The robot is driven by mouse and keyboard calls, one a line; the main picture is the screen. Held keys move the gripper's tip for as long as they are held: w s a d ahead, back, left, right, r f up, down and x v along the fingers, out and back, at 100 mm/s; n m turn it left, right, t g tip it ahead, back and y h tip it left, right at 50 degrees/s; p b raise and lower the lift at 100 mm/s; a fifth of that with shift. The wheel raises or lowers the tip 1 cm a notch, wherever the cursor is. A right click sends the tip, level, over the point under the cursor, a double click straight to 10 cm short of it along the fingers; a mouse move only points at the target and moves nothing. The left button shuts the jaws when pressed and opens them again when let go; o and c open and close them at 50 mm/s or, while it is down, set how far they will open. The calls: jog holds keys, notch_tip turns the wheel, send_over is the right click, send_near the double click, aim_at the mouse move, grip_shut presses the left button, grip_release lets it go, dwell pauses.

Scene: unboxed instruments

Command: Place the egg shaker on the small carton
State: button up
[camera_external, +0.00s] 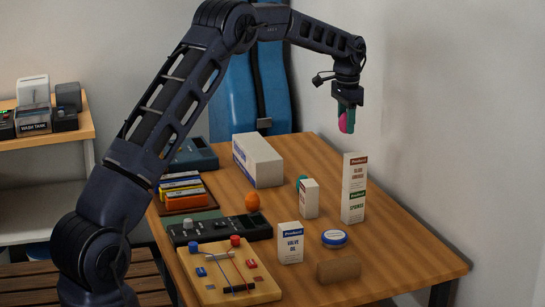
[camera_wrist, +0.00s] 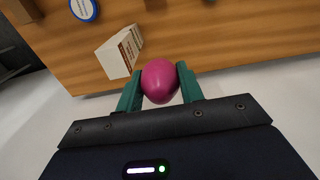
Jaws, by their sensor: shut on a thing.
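A pink egg shaker (camera_external: 344,122) is held between the teal fingers of my gripper (camera_external: 346,118), high above the right back of the table. In the wrist view the pink egg (camera_wrist: 160,81) sits between both fingertips (camera_wrist: 160,88). Several small white cartons stand upright on the table: a red-lettered carton (camera_external: 355,171) stacked on a green-lettered one (camera_external: 353,207), one small carton (camera_external: 309,199) left of them, and a valve oil carton (camera_external: 290,243) in front. I cannot tell which is meant. The stack (camera_wrist: 120,52) appears left of the egg in the wrist view.
A large white box (camera_external: 258,160), blue tin (camera_external: 334,238), brown block (camera_external: 338,268), black device (camera_external: 218,228) and wooden board (camera_external: 228,275) stand around.

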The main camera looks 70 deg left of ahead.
jog(key=s+a+r, duration=0.2)
jog(key=s+a, duration=0.2)
jog(key=a, duration=0.5)
jog(key=s+a+r, duration=0.1)
jog(key=s+a, duration=0.3)
jog(key=a, duration=0.4)
notch_tip(320, 180, up, 2)
send_over(254, 153)
jog(key=f, duration=1.9)
jog(key=shift+d+f, duration=0.15)
jog(key=shift+d, duration=0.05)
jog(key=shift+f, duration=0.1)
jog(key=o, duration=1)
notch_tip(254, 153, up, 12)
jog(key=shift+r, duration=0.1)
jog(key=shift+d+r, duration=0.1)
